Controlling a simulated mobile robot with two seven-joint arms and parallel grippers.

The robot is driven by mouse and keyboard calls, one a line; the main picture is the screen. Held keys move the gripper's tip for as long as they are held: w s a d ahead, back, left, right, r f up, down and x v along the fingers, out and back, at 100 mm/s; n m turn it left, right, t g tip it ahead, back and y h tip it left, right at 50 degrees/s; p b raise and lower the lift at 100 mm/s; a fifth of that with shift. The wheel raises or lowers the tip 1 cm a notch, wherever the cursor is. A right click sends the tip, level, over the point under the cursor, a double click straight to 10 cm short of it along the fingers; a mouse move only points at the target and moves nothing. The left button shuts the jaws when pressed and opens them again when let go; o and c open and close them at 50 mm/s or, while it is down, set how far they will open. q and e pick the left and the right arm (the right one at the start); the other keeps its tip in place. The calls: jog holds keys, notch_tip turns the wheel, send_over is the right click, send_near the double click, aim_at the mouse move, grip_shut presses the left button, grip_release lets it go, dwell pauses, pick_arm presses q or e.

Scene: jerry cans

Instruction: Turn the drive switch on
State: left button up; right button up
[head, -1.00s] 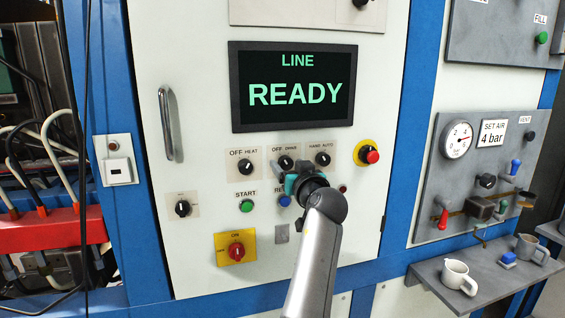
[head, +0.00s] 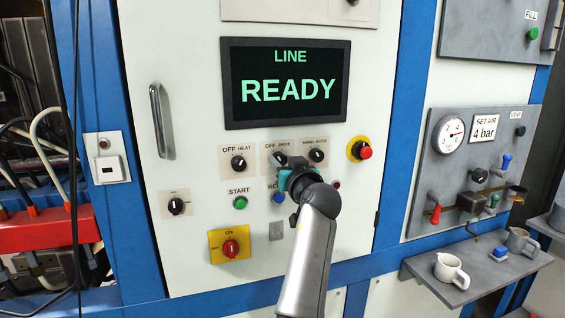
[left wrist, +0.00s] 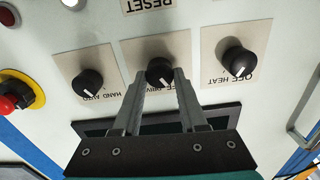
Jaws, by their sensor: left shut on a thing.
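The drive switch is a black rotary knob (head: 280,158) on a pale plate marked OFF and DRIVE, in the middle of a row of three knobs. My left gripper (head: 285,173) reaches it from below. In the left wrist view, which shows the panel upside down, the gripper's two grey fingers (left wrist: 159,76) stand either side of the drive knob (left wrist: 159,67) and are shut on it. The fingers hide parts of its label, and its pointer is hard to read. My right gripper is not in view.
The heat knob (head: 239,162) and the hand/auto knob (head: 317,156) flank the drive knob closely. Below are a green start button (head: 240,202) and a blue reset button (head: 278,198). A red emergency button (head: 364,152) is to the right. The screen (head: 290,84) reads LINE READY.

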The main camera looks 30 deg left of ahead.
pick_arm(q)
jog(key=shift+m, duration=0.4)
grip_shut()
jog(key=m+p, duration=0.2)
jog(key=shift+r+m, duration=0.1)
jog(key=shift+m, duration=0.3)
jog(key=m+p, duration=0.2)
jog(key=m, duration=0.1)
jog(key=shift+m, duration=0.3)
jog(key=shift+w+m+p, duration=0.1)
jog(key=shift+m+p, duration=1.25)
jog(key=shift+m, duration=1.05)
jog(key=o, duration=1.1)
grip_release()
jog(key=shift+f, duration=0.25)
